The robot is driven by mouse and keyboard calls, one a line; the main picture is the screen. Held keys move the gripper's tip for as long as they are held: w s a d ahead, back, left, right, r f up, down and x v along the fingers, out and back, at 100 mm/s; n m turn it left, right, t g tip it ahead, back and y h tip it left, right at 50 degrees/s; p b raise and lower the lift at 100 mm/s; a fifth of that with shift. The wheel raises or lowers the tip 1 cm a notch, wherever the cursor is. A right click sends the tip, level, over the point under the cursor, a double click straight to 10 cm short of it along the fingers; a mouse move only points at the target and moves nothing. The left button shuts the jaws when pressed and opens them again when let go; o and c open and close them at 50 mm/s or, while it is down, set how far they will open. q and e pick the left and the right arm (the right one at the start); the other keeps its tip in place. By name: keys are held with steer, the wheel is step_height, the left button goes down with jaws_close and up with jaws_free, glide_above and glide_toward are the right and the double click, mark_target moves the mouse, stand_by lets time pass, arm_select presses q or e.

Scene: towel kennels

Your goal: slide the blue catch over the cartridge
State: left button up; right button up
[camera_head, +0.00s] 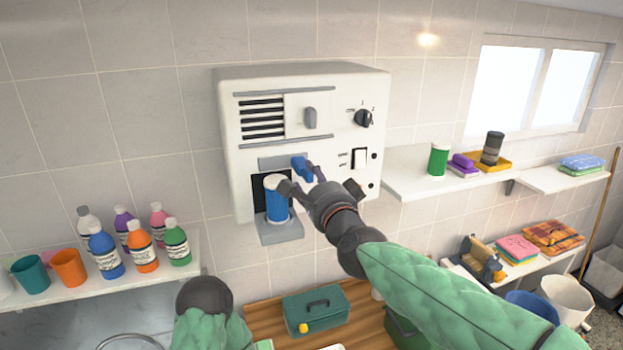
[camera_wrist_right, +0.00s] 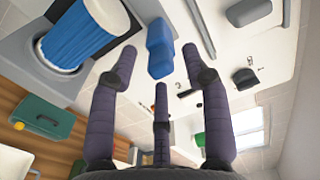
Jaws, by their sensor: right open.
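The blue catch (camera_head: 302,168) sits on the front of a white wall unit (camera_head: 345,85), just above and right of the recess. In the right wrist view the catch (camera_wrist_right: 160,48) shows ahead, between the spread fingertips; I cannot tell whether any finger touches it. The blue cartridge (camera_head: 277,205) with its white top stands upright in the recess. It fills the upper left of the right wrist view (camera_wrist_right: 78,42). My right gripper (camera_head: 318,184) is open at the unit's front, and its fingers (camera_wrist_right: 160,62) hold nothing. My left gripper is out of view; only part of that arm shows.
The unit has a grey lever (camera_head: 310,118), a black knob (camera_head: 363,118) and a white switch (camera_head: 360,157). A shelf with bottles and cups (camera_head: 102,280) is at left. Another shelf (camera_head: 410,188) is close at right. A green toolbox (camera_head: 317,308) stands on the counter below.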

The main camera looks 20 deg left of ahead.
steer(key=shift+w+a, duration=0.15)
jaws_close()
steer(key=shift+s+a, duration=0.25)
steer(key=shift+a, duration=0.1)
steer(key=s+a, duration=0.1)
steer(key=s+a+p, duration=0.1)
steer(key=a, duration=0.1)
steer(key=s+a+p, duration=0.1)
steer(key=shift+a+f, duration=0.15)
steer(key=shift+a, duration=0.1)
jaws_free()
steer(key=shift+s+a, duration=0.1)
